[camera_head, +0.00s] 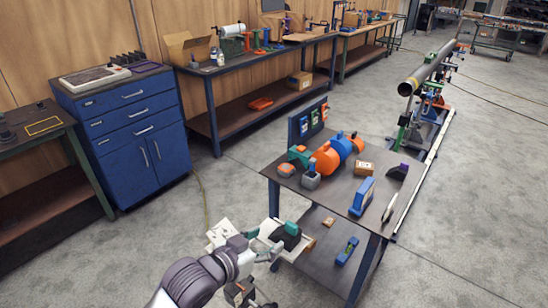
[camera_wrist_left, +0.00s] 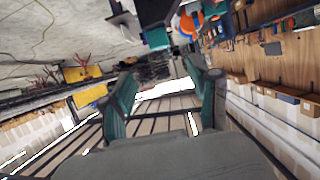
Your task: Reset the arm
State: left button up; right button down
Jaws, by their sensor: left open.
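My left arm comes in from the bottom of the head view. Its left gripper (camera_head: 284,230) is beside the near left corner of the small dark workbench (camera_head: 330,195), with teal finger pads. In the left wrist view the two teal fingers of the left gripper (camera_wrist_left: 160,85) stand well apart with nothing between them. A long grey pipe (camera_head: 425,72) rests on stands at the upper right of the head view, far from the gripper. My right gripper does not show.
A blue drawer cabinet (camera_head: 130,130) and a long bench (camera_head: 255,115) line the wall. Grey floor is open at the lower right and between cabinet and workbench.

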pick_arm(q)
jog(key=s+a+f+n+g+y, duration=0.25)
jog(key=s+a+f, duration=0.2)
jog(key=s, duration=0.45)
jog(key=s+a+f+n+g+y, duration=0.1)
jog(key=s+a+f+g+y, duration=0.25)
jog(key=s+a, duration=0.35)
jog(key=s+a+f+n+g+y, duration=0.2)
jog(key=s+a+f, duration=0.3)
jog(key=s, duration=0.5)
notch_tip(320, 180, down, 28)
jog(key=g+b, duration=0.1)
jog(key=b, duration=0.1)
jog(key=s+a+f+g, duration=0.1)
jog(key=s+a+f, duration=0.1)
jog(key=s+f, duration=1.4)
jog(key=shift+s+a+f+m+b, duration=0.15)
jog(key=shift+s+f+m+b, duration=0.25)
jog(key=shift+s+m, duration=0.1)
